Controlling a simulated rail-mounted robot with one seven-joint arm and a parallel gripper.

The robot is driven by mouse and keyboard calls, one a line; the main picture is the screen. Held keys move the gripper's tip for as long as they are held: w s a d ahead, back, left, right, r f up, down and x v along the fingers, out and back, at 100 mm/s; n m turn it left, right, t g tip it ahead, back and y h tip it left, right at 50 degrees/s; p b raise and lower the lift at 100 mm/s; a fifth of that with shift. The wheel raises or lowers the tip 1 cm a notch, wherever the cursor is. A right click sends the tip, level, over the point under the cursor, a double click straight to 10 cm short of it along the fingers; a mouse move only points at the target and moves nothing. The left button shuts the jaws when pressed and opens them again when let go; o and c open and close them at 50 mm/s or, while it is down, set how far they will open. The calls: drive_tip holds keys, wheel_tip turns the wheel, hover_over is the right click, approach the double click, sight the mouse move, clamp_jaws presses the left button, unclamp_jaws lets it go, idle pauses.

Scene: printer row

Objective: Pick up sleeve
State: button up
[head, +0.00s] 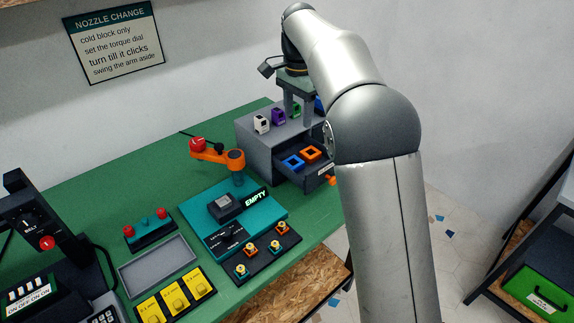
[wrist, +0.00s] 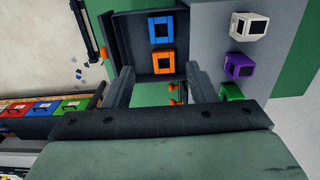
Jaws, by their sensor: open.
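Two square ring-shaped pieces that look like sleeves, one blue (head: 293,162) and one orange (head: 311,154), lie in the open drawer (head: 320,173) of a grey cabinet. The wrist view shows the blue sleeve (wrist: 161,30) beyond the orange sleeve (wrist: 163,62), both flat and apart from each other. My gripper (head: 298,112) is above the cabinet, pointing down. In the wrist view my gripper (wrist: 160,76) is open and empty, its fingers spread to either side below the orange sleeve in the picture. Neither finger visibly touches a sleeve.
White (head: 262,123), purple (head: 278,116) and green (head: 296,108) blocks stand on the cabinet top close to my fingers. An orange swing arm (head: 222,154) and a teal "EMPTY" station (head: 262,212) are left of the drawer. Floor lies right of the table.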

hover_over(296, 157)
drive_tip(key=s, duration=0.2)
wheel_tip(296, 157, down, 10)
drive_tip(key=shift+w+d+r, duration=0.1)
drive_tip(key=shift+w+r, duration=0.05)
drive_tip(key=shift+r, duration=0.05)
drive_tip(key=shift+f+p, duration=0.5)
drive_tip(key=shift+f, duration=2.1)
drive_tip(key=c, duration=0.7)
